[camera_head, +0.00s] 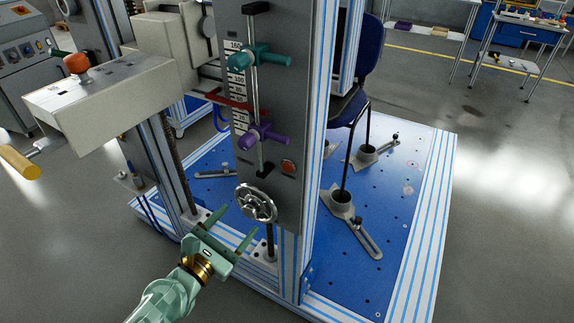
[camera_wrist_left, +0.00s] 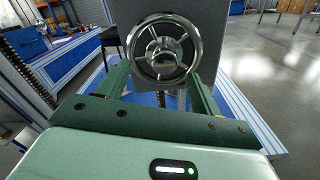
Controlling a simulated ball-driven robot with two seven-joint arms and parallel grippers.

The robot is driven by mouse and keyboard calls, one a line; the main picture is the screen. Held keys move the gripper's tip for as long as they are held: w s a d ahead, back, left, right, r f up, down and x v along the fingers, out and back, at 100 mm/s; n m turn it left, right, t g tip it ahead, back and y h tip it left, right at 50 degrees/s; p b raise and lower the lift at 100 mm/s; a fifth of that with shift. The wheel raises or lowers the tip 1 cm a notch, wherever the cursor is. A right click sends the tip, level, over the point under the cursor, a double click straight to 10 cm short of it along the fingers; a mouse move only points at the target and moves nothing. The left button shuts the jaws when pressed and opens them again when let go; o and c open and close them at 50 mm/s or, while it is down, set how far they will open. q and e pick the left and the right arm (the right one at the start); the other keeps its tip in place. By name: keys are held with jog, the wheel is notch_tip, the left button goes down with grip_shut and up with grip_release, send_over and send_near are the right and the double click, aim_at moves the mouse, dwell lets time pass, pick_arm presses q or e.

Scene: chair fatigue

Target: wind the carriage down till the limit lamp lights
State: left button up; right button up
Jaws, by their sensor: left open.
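The handwheel (camera_head: 256,203) is a chromed spoked wheel low on the grey column panel. It also shows in the left wrist view (camera_wrist_left: 160,48). My left gripper (camera_head: 237,222) is open just in front of and below the wheel, fingers pointing at it; I cannot tell if they touch it. The carriage (camera_head: 100,92) is a pale grey block, high at the left. Its red pointer (camera_head: 228,98) lies on the scale between a teal stop (camera_head: 260,57) and a purple stop (camera_head: 263,135). The lamp (camera_head: 288,166) is dull orange-red, with no glow seen. My right gripper is out of view.
A blue chair (camera_head: 367,47) stands behind the column, its feet in grey clamps on the blue base plate (camera_head: 400,205). A yellow handle (camera_head: 20,163) juts out at the far left. The floor at the right is clear up to a cart (camera_head: 520,65).

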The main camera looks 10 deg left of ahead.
pick_arm(q)
jog(key=m, duration=0.3)
jog(key=m+p, duration=0.1)
jog(key=m, duration=0.1)
jog(key=shift+d+r, duration=0.1)
jog(key=shift+r, duration=0.2)
jog(key=shift+m+p, duration=0.3)
jog(key=shift+m, duration=1.1)
jog(key=shift+f, duration=0.1)
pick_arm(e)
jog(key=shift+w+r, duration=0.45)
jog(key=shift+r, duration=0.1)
